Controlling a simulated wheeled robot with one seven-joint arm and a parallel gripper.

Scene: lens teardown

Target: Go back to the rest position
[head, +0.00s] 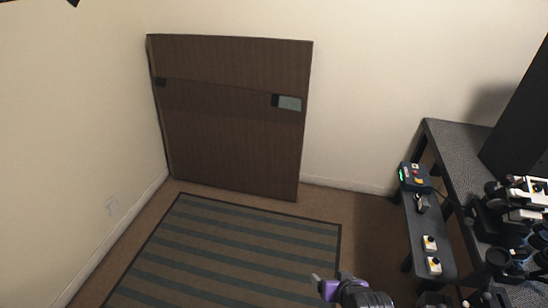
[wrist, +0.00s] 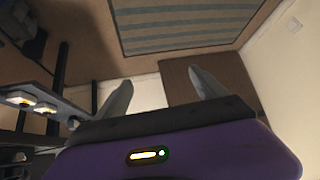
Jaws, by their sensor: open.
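My gripper (head: 329,287) shows at the bottom of the head view, purple with pale grey fingers, over the floor in front of the striped rug. In the wrist view the gripper (wrist: 160,92) has its two fingers spread wide apart with nothing between them. The gripper is open and empty, clear of the shelf and the bench. Most of my arm is out of the head view.
A dark bench (head: 457,140) at the right carries black lens equipment (head: 510,225). A lower shelf (head: 425,220) holds a box with a green light (head: 415,177) and small white button boxes (head: 430,243). A brown panel (head: 230,120) leans on the wall. The striped rug (head: 225,250) is clear.

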